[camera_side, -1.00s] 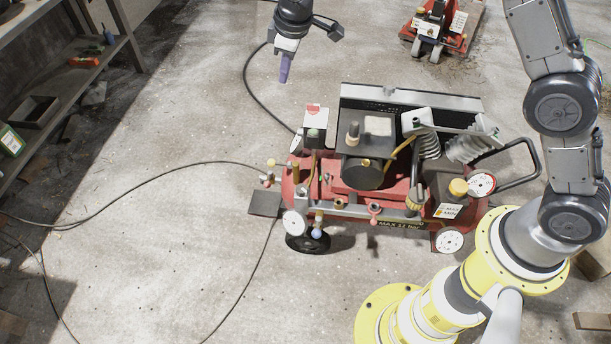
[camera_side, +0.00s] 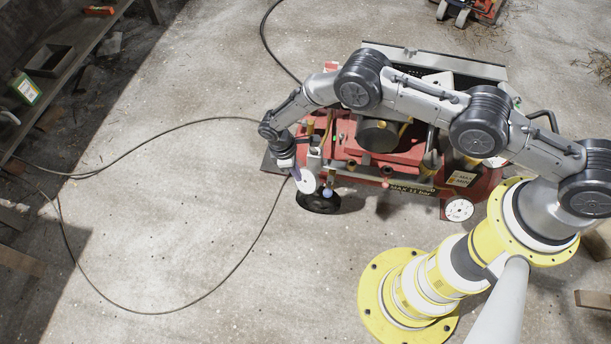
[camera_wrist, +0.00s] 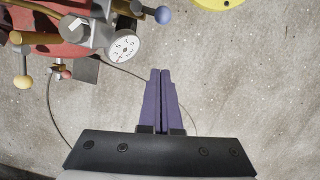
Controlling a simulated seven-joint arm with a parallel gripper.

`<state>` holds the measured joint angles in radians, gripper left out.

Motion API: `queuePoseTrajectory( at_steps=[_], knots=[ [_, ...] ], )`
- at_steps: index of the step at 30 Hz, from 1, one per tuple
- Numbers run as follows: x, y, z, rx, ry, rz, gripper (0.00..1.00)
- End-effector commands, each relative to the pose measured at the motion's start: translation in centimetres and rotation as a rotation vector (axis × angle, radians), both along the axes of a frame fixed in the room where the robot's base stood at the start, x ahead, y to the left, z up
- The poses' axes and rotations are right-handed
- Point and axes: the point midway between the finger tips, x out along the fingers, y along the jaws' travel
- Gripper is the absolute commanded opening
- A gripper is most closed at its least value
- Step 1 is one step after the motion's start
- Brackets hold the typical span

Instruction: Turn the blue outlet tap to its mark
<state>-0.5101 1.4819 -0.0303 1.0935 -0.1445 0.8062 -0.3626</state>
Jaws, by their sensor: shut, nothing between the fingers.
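The blue outlet tap shows as a blue ball on a short stem (camera_wrist: 163,14) at the top of the wrist view. In the side view its blue ball (camera_side: 327,192) sits low at the left end of the red compressor (camera_side: 345,140). My gripper (camera_wrist: 160,72) has its purple fingers together and empty, apart from the tap and below it in the wrist view. In the side view my gripper (camera_side: 297,174) points down beside the white gauge (camera_wrist: 123,47), left of the blue ball. I cannot make out the tap's mark.
A yellow ball knob (camera_wrist: 23,82) and a small red knob (camera_wrist: 64,75) are on the left in the wrist view. A black hose (camera_side: 262,240) loops over the concrete floor. A shelf (camera_side: 75,60) stands at far left. The floor in front of the compressor is mostly clear.

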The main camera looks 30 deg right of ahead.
Motion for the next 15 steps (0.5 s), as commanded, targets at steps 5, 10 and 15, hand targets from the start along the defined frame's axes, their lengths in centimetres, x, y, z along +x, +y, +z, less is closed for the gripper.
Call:
queuePoseTrajectory(
  at_steps=[5,10,15],
  knots=[
    [-0.5,-0.8,-3.3,-0.002,0.003,-0.001,0.0],
    [-1.0,-1.4,-6.5,-0.002,0.003,-0.001,0.0],
    [-1.5,-2.3,-8.6,-0.002,0.002,-0.002,0.0]
  ],
)
